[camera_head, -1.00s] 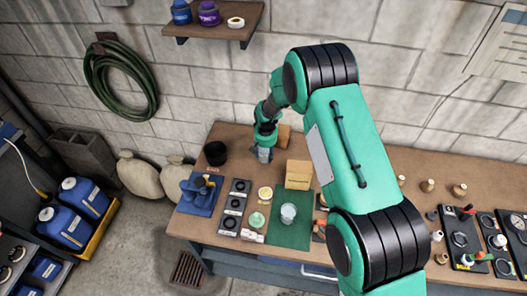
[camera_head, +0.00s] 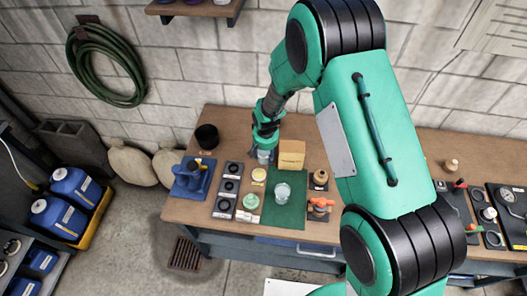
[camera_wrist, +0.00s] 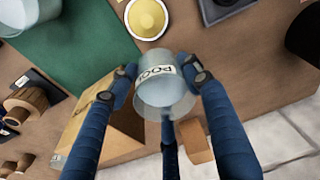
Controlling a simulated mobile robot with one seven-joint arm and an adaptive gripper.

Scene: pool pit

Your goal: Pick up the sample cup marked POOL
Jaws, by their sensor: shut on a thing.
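The sample cup marked POOL (camera_wrist: 165,90) is a clear cup with a white label, and its lettering reads in the wrist view. My gripper (camera_wrist: 163,78) is shut on this cup, with a blue finger on each side of it. In the head view my gripper (camera_head: 265,148) is over the back of the workbench, left of the cardboard box, and the cup (camera_head: 264,156) shows small at its tip. Whether the cup touches the bench top I cannot tell.
A cardboard box (camera_head: 291,155) stands close to the right of my gripper. Another clear cup (camera_head: 283,191) stands on the green mat (camera_head: 290,217). A yellow-topped dish (camera_head: 259,175), a black pot (camera_head: 207,137) and a blue holder (camera_head: 194,180) are nearby on the bench.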

